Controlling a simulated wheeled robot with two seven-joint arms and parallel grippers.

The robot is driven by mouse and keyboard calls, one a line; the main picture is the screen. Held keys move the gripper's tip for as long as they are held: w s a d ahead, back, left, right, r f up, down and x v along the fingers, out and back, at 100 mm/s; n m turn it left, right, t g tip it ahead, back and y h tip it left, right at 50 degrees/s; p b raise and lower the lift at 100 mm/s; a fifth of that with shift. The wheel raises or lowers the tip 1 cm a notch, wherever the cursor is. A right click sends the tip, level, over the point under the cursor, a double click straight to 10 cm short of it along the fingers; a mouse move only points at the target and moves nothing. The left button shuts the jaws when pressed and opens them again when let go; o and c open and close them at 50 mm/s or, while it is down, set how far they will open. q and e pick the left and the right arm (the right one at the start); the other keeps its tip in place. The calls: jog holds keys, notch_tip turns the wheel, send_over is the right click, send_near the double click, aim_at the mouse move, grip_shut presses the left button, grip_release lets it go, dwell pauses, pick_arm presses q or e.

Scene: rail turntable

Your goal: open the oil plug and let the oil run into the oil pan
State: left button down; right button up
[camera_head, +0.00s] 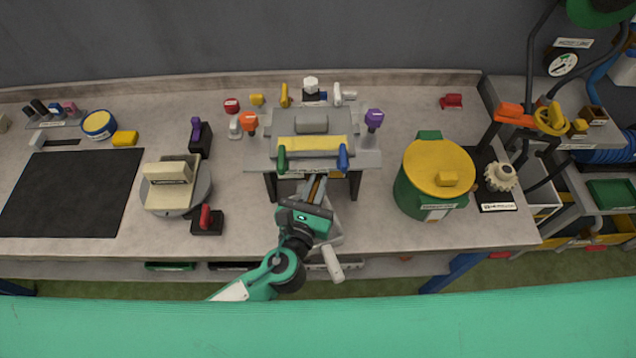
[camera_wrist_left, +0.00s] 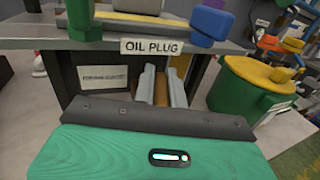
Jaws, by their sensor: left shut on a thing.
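The stand (camera_head: 370,160) on the bench has a front label reading OIL PLUG (camera_wrist_left: 152,47). My left gripper (camera_head: 316,186) reaches under its front edge from below in the picture. In the left wrist view its two grey fingers (camera_wrist_left: 161,85) are shut on an orange-brown piece, probably the oil plug (camera_wrist_left: 160,93). Its far end and any hole are hidden under the stand. A pale grey tray-like piece (camera_head: 333,230), possibly the oil pan, shows partly behind my left wrist with a white handle (camera_head: 333,264) toward the bench front. No oil is visible. My right gripper is out of view.
A green can with a yellow lid (camera_head: 438,168) stands right of the stand. A round grey base with a beige block (camera_head: 170,172) and a red-handled piece (camera_head: 206,219) stand left. A black mat (camera_head: 70,195) lies far left. Coloured handles crowd the stand.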

pick_arm(q)
jog(key=shift+a+n+t+y, duration=0.15)
jog(key=shift+n+t+y, duration=0.25)
jog(key=shift+n+y, duration=0.7)
jog(key=shift+y, duration=0.4)
jog(key=shift+w, duration=0.1)
jog(key=c, duration=1.4)
grip_release()
jog(key=shift+c, duration=0.2)
jog(key=s+a+b, duration=0.2)
jog(key=s+b, duration=0.2)
jog(key=s, duration=0.9)
jog(key=shift+s, duration=0.35)
